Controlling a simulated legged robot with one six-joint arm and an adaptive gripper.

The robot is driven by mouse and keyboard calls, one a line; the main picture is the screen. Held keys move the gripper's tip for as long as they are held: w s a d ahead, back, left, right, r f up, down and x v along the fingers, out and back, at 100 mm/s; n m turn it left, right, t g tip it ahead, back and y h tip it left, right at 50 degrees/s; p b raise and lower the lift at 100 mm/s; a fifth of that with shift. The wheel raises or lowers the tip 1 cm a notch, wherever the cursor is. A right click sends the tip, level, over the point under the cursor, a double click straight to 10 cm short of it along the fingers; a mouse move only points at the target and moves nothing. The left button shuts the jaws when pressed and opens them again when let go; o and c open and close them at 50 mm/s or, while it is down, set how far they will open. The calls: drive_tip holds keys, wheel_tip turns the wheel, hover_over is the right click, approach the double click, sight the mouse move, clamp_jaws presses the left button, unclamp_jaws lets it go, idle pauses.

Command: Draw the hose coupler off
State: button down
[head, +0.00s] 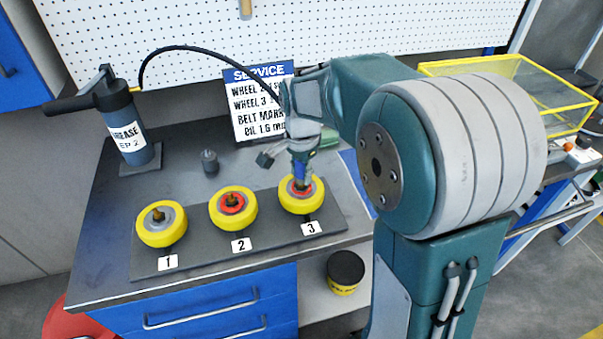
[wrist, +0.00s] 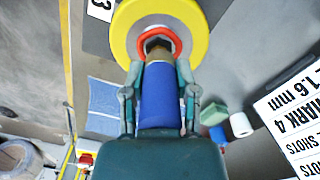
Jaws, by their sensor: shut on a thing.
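My gripper (head: 301,178) points down over wheel 3 (head: 298,208), a yellow wheel with a red ring at its hub. In the wrist view its two fingers (wrist: 158,80) are shut on the hose coupler (wrist: 160,104), a blue sleeve with a brass-coloured end. That end is at the hub centre of the wheel (wrist: 120,35), inside the red ring (wrist: 146,38); the exact contact is hidden. The black hose (head: 185,48) arches from the blue grease pump (head: 137,150) toward my gripper.
Wheel 1 (head: 147,238) and wheel 2 (head: 218,217) stand left on the same dark plate (head: 195,262). A service sign (head: 252,110) stands behind. A small dark cylinder (head: 209,161) is on the bench. A yellow-framed clear box (head: 510,85) is at right. The bench's left front is clear.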

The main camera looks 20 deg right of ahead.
drive_tip(key=shift+r, duration=1.7)
